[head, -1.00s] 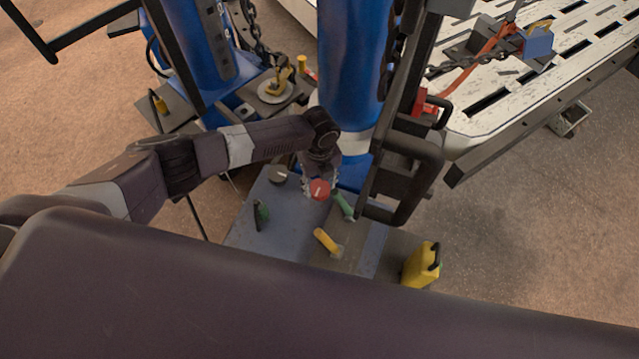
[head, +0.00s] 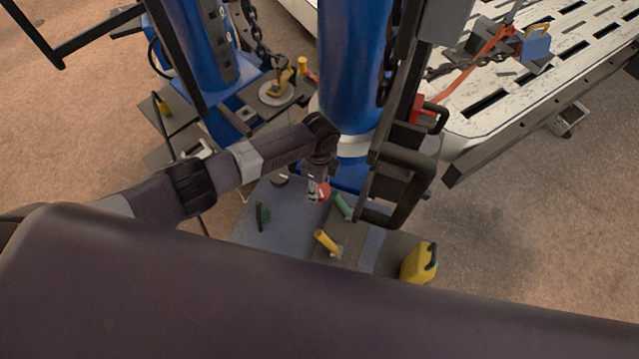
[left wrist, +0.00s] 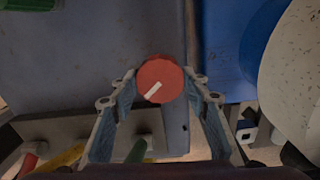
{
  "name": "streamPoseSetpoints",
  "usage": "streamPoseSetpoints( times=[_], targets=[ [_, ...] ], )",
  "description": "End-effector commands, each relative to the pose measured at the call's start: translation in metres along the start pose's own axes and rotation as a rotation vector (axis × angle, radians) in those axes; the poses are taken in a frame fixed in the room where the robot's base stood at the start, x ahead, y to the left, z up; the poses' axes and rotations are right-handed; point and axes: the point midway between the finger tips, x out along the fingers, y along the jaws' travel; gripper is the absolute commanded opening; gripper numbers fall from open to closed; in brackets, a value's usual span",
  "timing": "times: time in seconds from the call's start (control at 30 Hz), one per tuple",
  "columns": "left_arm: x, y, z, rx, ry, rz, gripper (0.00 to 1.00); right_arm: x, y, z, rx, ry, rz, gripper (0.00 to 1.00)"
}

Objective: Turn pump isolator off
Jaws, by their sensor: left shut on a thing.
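The pump isolator appears to be the round red knob (head: 325,190) with a white pointer mark, on the blue-grey panel (head: 285,228) below the blue column. My left gripper (head: 317,188) reaches down to it and is shut on it, partly hiding it in the head view. In the left wrist view the red knob (left wrist: 160,78) sits between the fingertips, its white mark slanting from lower left to upper right. I cannot name a right gripper in either view.
Close to the knob are a dark round knob (head: 280,180), a green handle (head: 343,207), a smaller green handle (head: 263,215) and a yellow handle (head: 326,240). A black tubular frame (head: 412,198) stands close on the right. A yellow can (head: 419,262) is right of the panel.

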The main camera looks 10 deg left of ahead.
Motion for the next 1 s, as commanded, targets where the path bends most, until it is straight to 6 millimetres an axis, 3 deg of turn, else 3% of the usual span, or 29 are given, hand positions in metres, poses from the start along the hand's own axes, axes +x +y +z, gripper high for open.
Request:
streamPoseSetpoints(
  times=[0.6,1.0],
  targets=[
    [-0.003,0.001,0.001,-0.576,-0.002,0.000,0.18,-0.027,0.001,-0.003,0.002,0.000,0.001,0.00],
    [-0.002,0.000,0.000,-0.818,-0.001,-0.002,0.18,-0.036,-0.002,-0.004,0.003,0.001,-0.002,0.00]
  ],
)
